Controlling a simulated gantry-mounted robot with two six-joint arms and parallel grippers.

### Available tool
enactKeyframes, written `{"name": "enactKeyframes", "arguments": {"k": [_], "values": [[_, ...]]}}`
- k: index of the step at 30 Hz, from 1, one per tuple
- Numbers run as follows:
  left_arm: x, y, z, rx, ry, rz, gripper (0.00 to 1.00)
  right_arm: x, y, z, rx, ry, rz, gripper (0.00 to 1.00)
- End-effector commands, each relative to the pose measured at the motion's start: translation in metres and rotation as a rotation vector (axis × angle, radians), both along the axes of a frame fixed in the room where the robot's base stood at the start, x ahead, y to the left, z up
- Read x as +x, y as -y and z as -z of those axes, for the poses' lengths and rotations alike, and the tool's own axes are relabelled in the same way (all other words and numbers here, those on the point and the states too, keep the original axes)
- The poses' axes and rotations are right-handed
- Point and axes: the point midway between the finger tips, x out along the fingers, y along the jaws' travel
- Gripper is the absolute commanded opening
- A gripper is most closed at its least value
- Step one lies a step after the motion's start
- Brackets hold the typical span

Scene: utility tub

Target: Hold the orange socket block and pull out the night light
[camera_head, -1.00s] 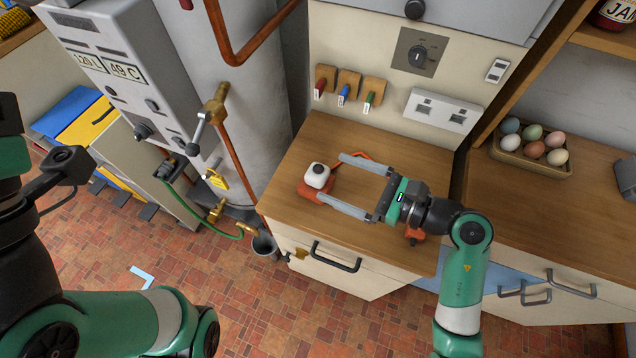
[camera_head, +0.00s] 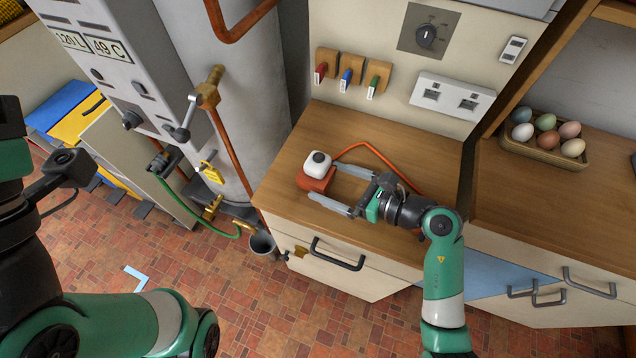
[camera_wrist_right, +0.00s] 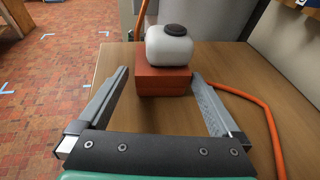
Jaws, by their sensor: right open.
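The orange socket block (camera_head: 313,184) lies on the wooden counter, near its left side. The night light (camera_head: 317,161), a white rounded body with a dark spot on top, sits upright on the block. My right gripper (camera_head: 324,180) is open, its two fingers pointing left at the block. In the right wrist view the block (camera_wrist_right: 163,84) shows between and beyond the fingertips, with the night light (camera_wrist_right: 169,46) above it. A gap shows at the left finger; the right fingertip is close to the block, and I cannot tell if it touches.
An orange cord (camera_head: 385,156) runs from the block across the counter (camera_head: 440,150) behind my right arm. A tank with pipes (camera_head: 225,120) stands left of the counter. A wall socket plate (camera_head: 452,97) and an egg tray (camera_head: 545,150) are to the right.

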Motion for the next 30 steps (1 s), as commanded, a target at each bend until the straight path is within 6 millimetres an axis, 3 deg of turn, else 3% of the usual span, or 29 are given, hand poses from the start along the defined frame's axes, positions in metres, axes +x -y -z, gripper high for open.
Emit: {"name": "enactKeyframes", "arguments": {"k": [6, 17, 25, 30], "values": [[0.000, 0.000, 0.010, 0.000, 0.002, 0.000, 0.50, 0.014, -0.021, 0.008, -0.001, -0.001, -0.001, 1.00], [0.000, 0.000, 0.011, 0.000, 0.002, 0.000, 0.50, 0.018, -0.026, 0.008, 0.000, 0.000, 0.000, 1.00], [0.000, 0.000, 0.011, 0.000, 0.002, 0.000, 0.50, 0.017, -0.025, 0.008, 0.000, 0.000, 0.000, 0.55], [0.000, 0.000, 0.011, 0.000, 0.002, 0.000, 0.50, 0.017, -0.025, 0.008, -0.001, -0.001, 0.000, 0.51]]}}
